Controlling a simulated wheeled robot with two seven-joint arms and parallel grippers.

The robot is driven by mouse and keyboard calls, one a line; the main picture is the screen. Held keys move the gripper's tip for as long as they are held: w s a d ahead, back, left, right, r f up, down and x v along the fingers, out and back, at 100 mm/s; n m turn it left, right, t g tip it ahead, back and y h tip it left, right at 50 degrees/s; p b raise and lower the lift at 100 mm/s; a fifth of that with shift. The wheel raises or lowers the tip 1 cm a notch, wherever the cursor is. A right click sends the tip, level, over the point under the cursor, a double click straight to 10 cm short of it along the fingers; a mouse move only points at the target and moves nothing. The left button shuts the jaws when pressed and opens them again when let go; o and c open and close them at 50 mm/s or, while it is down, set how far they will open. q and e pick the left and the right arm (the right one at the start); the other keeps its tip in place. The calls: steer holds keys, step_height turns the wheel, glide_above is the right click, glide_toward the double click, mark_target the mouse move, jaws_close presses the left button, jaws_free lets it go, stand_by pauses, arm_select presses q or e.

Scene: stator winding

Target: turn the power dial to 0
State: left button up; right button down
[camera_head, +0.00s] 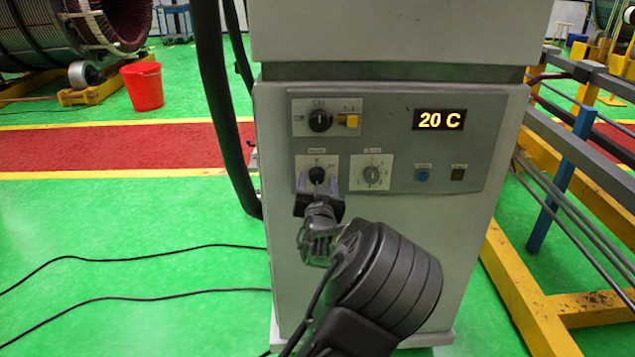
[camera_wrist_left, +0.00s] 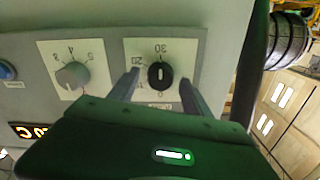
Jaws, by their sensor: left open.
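A black round dial (camera_head: 317,175) sits on a white plate at the lower left of the machine's control panel. In the left wrist view the dial (camera_wrist_left: 160,75) shows upside down with a white mark running up and down and 30 and 20 printed around it. The label is too small to read surely. My left gripper (camera_head: 318,188) is at the panel, open, with one finger on each side of this dial. In the wrist view the left gripper's fingers (camera_wrist_left: 160,84) stand apart from the knob with gaps on both sides. My right gripper is not in view.
A grey dial (camera_head: 371,175) is just right of the black one. Above are a black switch (camera_head: 320,120) and a yellow one (camera_head: 352,121). Yellow rails (camera_head: 530,300) stand right of the machine.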

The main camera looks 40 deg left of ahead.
arm_select(q)
steer(key=shift+c, duration=0.6)
jaws_close()
